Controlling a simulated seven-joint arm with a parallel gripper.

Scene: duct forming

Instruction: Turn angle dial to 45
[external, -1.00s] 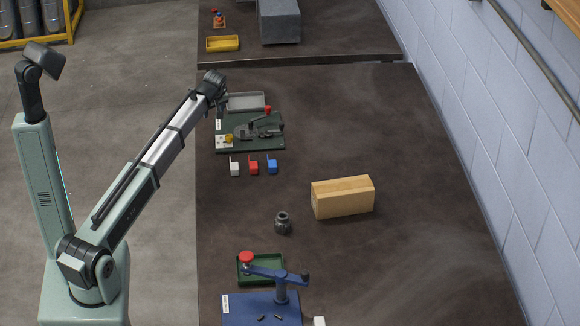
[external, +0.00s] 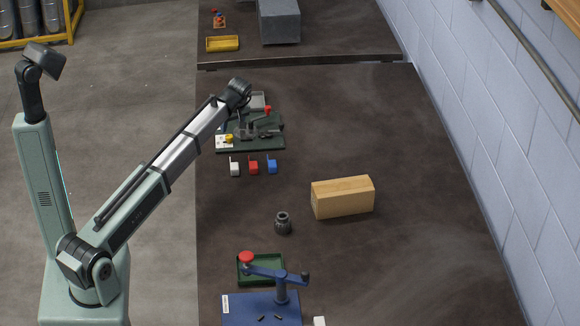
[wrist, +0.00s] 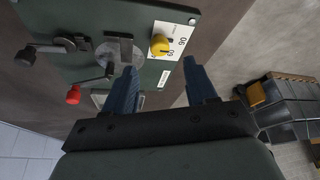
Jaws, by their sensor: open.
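The yellow angle dial (wrist: 160,45) sits on a white scale plate (wrist: 178,38) with numbers, at the edge of a dark green fixture board (wrist: 150,12). In the external view the dial (external: 229,139) is at the board's near left corner. I cannot read its exact setting. My gripper (wrist: 159,64) is open, its two blue fingers apart with nothing between them. In the wrist view the dial shows beyond the gap between the fingertips; I see no contact. In the external view my wrist is above the board and hides part of it.
The board carries a clamp lever with a red knob (wrist: 73,95) and a grey round forming part (wrist: 122,52). White, red (external: 253,167) and blue small blocks stand just in front of the board. A wooden block (external: 343,196) lies farther right. The table's right side is clear.

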